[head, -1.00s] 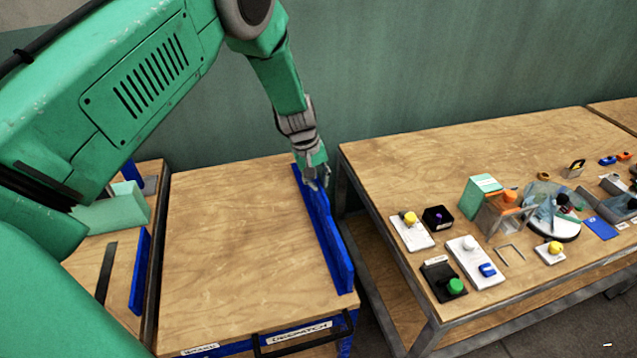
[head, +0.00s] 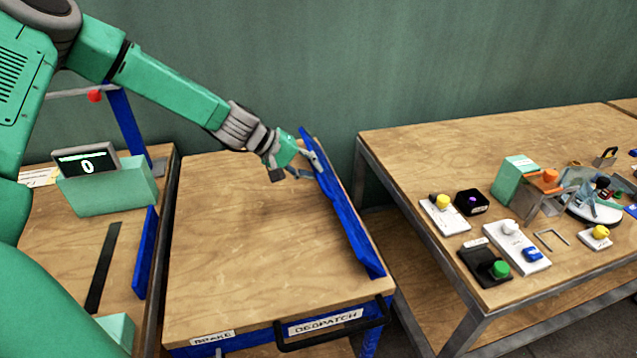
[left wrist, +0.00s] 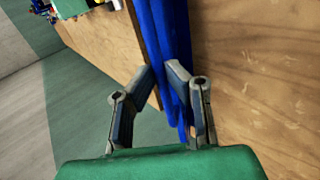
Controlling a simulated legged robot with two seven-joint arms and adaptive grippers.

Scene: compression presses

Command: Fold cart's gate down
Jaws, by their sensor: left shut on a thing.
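The cart (head: 235,240) has a wooden top, a blue frame and a black handle at its front. Its gate is a long blue panel (head: 350,228) along the right edge of the top, standing at a slant. My left gripper (head: 305,165) is at the gate's far part, reaching in from the left, and is shut on it. In the left wrist view the gripper (left wrist: 160,78) has its fingers at the blue gate (left wrist: 172,30), which partly hides behind them. My right gripper is not in view.
A workbench (head: 400,150) to the right, across a narrow gap, carries several small devices with buttons. At the left stands another wooden table with a green box with a display (head: 105,185) and a blue strip (head: 145,255). The cart's top is clear.

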